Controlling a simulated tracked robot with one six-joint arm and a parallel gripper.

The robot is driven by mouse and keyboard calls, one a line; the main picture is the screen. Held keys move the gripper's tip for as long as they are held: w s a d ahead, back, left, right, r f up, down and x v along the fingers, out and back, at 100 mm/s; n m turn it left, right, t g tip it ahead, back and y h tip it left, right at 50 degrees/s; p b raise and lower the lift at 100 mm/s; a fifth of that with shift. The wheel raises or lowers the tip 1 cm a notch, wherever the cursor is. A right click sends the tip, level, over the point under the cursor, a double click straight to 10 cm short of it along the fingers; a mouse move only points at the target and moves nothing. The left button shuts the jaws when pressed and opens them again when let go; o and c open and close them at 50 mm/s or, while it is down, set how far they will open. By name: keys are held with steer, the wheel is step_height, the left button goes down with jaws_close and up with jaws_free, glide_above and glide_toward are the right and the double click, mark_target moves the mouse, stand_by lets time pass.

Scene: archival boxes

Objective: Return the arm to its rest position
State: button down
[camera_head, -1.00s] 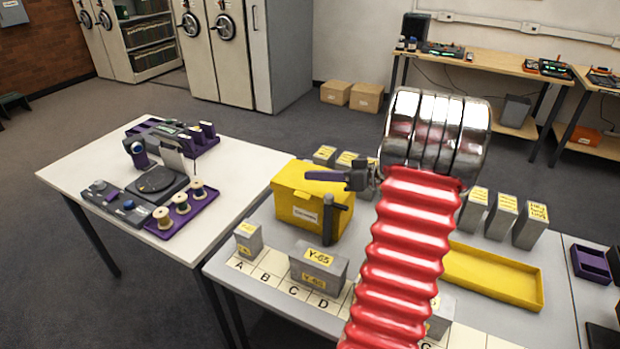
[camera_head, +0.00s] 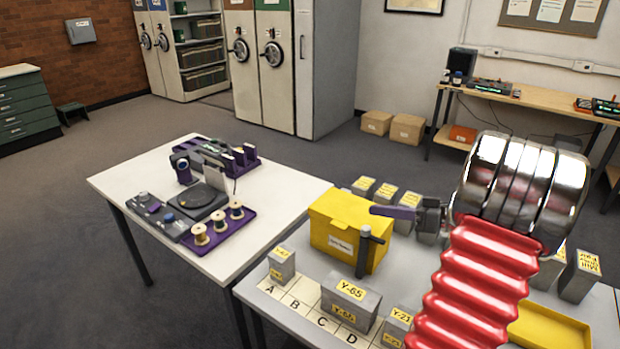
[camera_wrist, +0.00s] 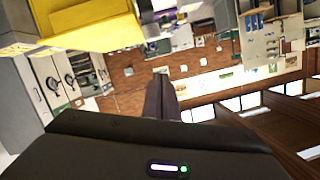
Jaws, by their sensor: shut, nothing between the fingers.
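My gripper (camera_head: 380,210) shows in the head view at the right end of the yellow box, at about the height of its top. I cannot tell whether they touch. Its purple fingers point left, and its base joins my arm behind the chrome and red parts. In the wrist view my gripper's dark fingers (camera_wrist: 161,82) are together with nothing between them. The yellow box (camera_head: 345,240) stands on the grey table and carries a white label. Part of a yellow object (camera_wrist: 85,25) fills the upper left of the wrist view.
Grey labelled boxes, such as Y-65 (camera_head: 350,303), stand on the lettered strip at the grey table's front. More grey boxes stand behind, and a yellow tray (camera_head: 550,328) lies at right. A white table (camera_head: 140,178) at left holds purple trays and a turntable-like device.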

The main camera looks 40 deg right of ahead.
steer(key=w+a+r+g+y, duration=0.15)
steer(key=a+g, duration=0.25)
steer(key=a, duration=0.8)
steer(key=w+a+g, duration=0.2)
steer(key=a+g, duration=0.2)
steer(key=a, duration=0.8)
steer(key=s+a+r+h, duration=0.1)
steer(key=s+a+h, duration=0.2)
steer(key=s+a, duration=0.2)
steer(key=s+a+r+h, duration=0.1)
steer(key=s+a+h, duration=0.3)
steer(key=a, duration=0.8)
steer(key=shift+s+a+r+g, duration=0.15)
steer(key=shift+s+g, duration=0.15)
steer(key=shift+s, duration=0.65)
